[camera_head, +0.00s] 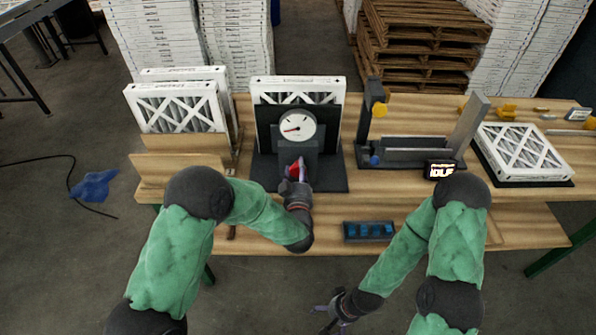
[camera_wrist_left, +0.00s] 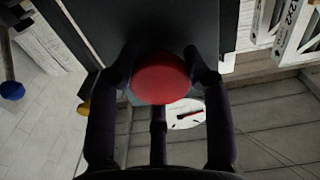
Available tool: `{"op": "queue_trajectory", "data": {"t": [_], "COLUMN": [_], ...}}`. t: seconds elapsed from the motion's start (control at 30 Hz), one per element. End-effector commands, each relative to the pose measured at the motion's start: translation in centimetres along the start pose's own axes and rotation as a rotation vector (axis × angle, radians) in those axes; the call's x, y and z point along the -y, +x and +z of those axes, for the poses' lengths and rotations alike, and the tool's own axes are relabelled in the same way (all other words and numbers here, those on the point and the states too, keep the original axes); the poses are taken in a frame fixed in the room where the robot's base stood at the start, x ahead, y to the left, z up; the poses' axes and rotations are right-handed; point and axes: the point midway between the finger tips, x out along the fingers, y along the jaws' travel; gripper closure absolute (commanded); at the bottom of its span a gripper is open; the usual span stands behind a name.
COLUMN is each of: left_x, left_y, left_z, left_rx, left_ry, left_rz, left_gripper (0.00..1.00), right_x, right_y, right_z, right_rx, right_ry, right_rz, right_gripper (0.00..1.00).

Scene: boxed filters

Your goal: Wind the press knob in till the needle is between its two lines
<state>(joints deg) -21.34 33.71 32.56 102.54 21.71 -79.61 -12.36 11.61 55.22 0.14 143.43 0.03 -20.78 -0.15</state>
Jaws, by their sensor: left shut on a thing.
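The red press knob (camera_head: 296,167) sits on the front of the dark press (camera_head: 312,160) on the bench. My left gripper (camera_head: 297,178) is at the knob, and its fingers are closed around it. In the left wrist view the round red knob (camera_wrist_left: 161,79) lies between the fingers of my left gripper (camera_wrist_left: 160,75). The white gauge (camera_head: 297,126) is above the knob, with a red mark and a needle pointing to the lower left; its two lines are too small to tell. The gauge also shows in the left wrist view (camera_wrist_left: 185,114). My right gripper (camera_head: 335,310) is low in front of the bench, away from the press; its fingers look spread and empty.
A boxed filter (camera_head: 300,90) stands behind the gauge. More filters (camera_head: 178,106) stand in a wooden rack at left, and one (camera_head: 522,150) lies at right. A dark fixture (camera_head: 415,150) with a small display (camera_head: 440,170) and a tray of blue pieces (camera_head: 369,231) are right of the press.

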Motion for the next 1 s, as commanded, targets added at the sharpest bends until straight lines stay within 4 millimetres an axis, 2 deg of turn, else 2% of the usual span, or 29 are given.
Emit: {"op": "queue_trajectory", "data": {"t": [0.7, 1.0], "left_x": [-0.02, -0.03], "left_y": [-0.02, -0.02], "left_z": [0.07, 0.10], "left_rx": [0.001, 0.002], "left_ry": [0.571, 0.744], "left_rz": [0.001, 0.002], "left_gripper": [0.83, 0.83], "right_x": [-0.35, -0.33], "right_y": [0.98, 0.92], "right_z": [-0.04, -0.03], "right_rx": [0.000, 0.000], "right_ry": [0.000, 0.000], "right_rz": [0.000, 0.000], "right_gripper": [0.03, 0.03]}}
